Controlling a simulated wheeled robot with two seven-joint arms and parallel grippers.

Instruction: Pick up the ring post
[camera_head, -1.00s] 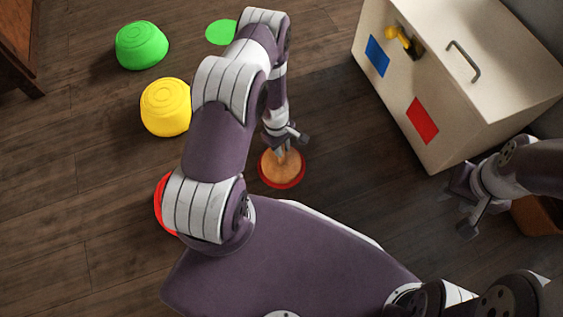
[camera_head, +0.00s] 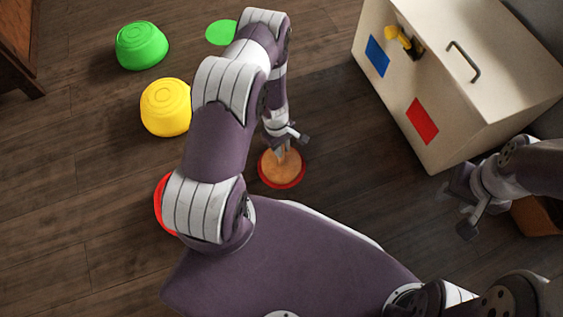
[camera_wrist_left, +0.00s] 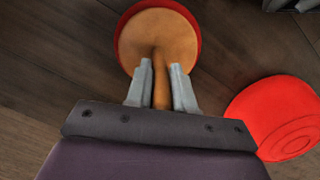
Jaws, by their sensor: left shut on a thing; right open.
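The ring post (camera_head: 287,169) has a round orange-brown base with a red rim and a thin brown post. It stands on the wooden floor just in front of my body in the head view. In the left wrist view its base (camera_wrist_left: 165,40) lies beyond the fingers, and the post (camera_wrist_left: 161,92) runs between them. My left gripper (camera_head: 283,150) points down over the base and is shut on the post; it also shows in the left wrist view (camera_wrist_left: 161,88). My right gripper (camera_head: 461,212) is open and empty at the right, near the cream cabinet.
A yellow stool-like block (camera_head: 165,108) and a green one (camera_head: 141,46) stand at the left. A red one (camera_wrist_left: 285,115) is near the ring post. A flat green disc (camera_head: 221,32) lies farther back. The cream cabinet (camera_head: 440,135) stands right; floor between is clear.

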